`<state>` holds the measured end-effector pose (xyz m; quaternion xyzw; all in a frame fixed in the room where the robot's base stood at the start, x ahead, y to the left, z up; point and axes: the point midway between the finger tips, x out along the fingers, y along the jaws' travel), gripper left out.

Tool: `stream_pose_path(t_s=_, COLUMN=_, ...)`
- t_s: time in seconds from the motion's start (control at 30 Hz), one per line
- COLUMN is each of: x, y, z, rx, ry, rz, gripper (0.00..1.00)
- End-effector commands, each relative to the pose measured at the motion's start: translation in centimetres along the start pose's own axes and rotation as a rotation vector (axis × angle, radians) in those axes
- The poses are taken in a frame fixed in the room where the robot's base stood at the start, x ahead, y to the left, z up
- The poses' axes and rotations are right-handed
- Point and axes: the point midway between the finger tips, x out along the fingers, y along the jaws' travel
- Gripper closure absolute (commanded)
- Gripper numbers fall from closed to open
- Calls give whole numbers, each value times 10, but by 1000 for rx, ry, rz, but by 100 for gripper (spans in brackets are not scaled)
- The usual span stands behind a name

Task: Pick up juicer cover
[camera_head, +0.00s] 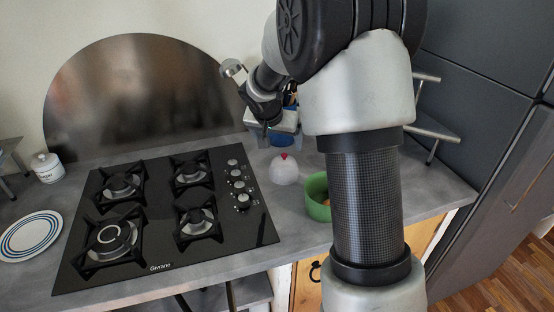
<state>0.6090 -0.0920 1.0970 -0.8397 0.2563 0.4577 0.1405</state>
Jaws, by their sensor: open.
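A whitish dome with a small red knob on top, which looks like the juicer cover (284,171), sits on the grey counter to the right of the gas hob. My gripper (277,132) is above and slightly behind it, apart from it in the picture. The gripper is open. Its fingers are small and partly hidden by my own arm, so I cannot see the gap between them clearly.
A blue container (257,136) is behind. The black hob (150,257), a striped plate (29,236) and a white jar (47,170) lie left.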

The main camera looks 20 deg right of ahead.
Motion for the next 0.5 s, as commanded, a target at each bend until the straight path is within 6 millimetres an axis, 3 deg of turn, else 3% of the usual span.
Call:
stream_pose_path(t_s=0.3, x=70, y=1, z=1, rx=-1, ry=-4, rz=3, gripper=17)
stream_pose_path(t_s=0.5, x=97, y=0, z=1, rx=-1, ry=-2, rz=1, gripper=17)
